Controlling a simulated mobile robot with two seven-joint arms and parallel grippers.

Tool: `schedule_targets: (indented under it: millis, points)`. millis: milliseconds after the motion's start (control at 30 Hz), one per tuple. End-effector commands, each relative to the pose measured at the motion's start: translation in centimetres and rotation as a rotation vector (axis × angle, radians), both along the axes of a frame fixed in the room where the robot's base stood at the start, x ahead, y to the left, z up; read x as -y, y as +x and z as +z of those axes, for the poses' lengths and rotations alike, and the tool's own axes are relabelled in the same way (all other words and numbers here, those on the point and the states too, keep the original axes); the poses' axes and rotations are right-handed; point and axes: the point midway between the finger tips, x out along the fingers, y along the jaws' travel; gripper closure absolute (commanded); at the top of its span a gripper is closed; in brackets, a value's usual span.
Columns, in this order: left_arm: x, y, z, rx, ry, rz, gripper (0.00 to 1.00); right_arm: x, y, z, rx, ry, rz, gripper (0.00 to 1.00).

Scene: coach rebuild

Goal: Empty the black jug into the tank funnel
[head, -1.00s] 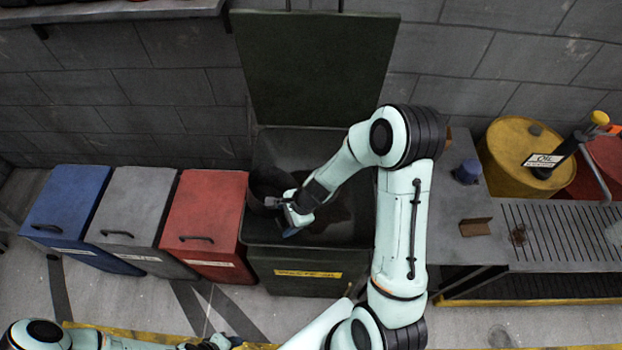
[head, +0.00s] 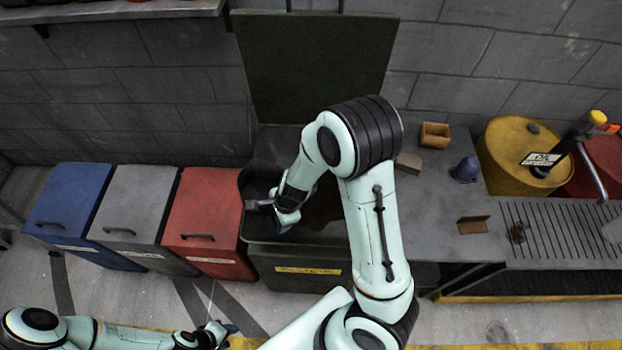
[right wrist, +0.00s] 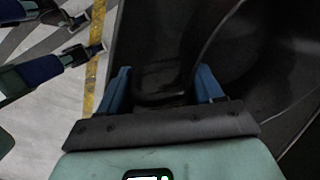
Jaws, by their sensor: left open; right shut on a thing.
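The black jug (head: 256,182) is over the left part of the dark green tank's open top, the funnel (head: 282,148). Its dark shape blends with the basin, so I cannot tell its exact tilt or whether liquid flows. My right gripper (head: 278,212) is shut on the jug's handle, at the jug's near right side. In the right wrist view, the blue fingers (right wrist: 163,88) sit either side of the dark handle, and the jug's curved body (right wrist: 262,60) fills the right. My left gripper (head: 222,330) is open and empty, low in front of the tank.
The tank's lid (head: 315,65) stands open against the wall. Red (head: 205,215), grey (head: 135,215) and blue bins (head: 68,205) stand left. A grey bench (head: 440,210) on the right holds a blue cap-like item (head: 466,170). A yellow drum (head: 520,150) is behind it.

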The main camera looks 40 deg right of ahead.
Motion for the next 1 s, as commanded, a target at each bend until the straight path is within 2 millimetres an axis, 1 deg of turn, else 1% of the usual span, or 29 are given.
schedule_targets:
  millis: [133,433,1000]
  points:
    - [0.0,0.0,0.0,0.0,0.0,0.0,0.57,-0.5,0.0,0.1,-0.009,-0.029,0.008,0.84]
    - [0.0,-0.1,-0.1,-0.001,0.0,0.0,0.57,-0.9,0.2,0.9,-0.015,-0.092,0.006,0.84]
    - [0.0,0.0,0.0,0.001,0.0,0.0,0.57,-2.0,0.4,0.8,-0.049,-0.251,0.003,0.84]
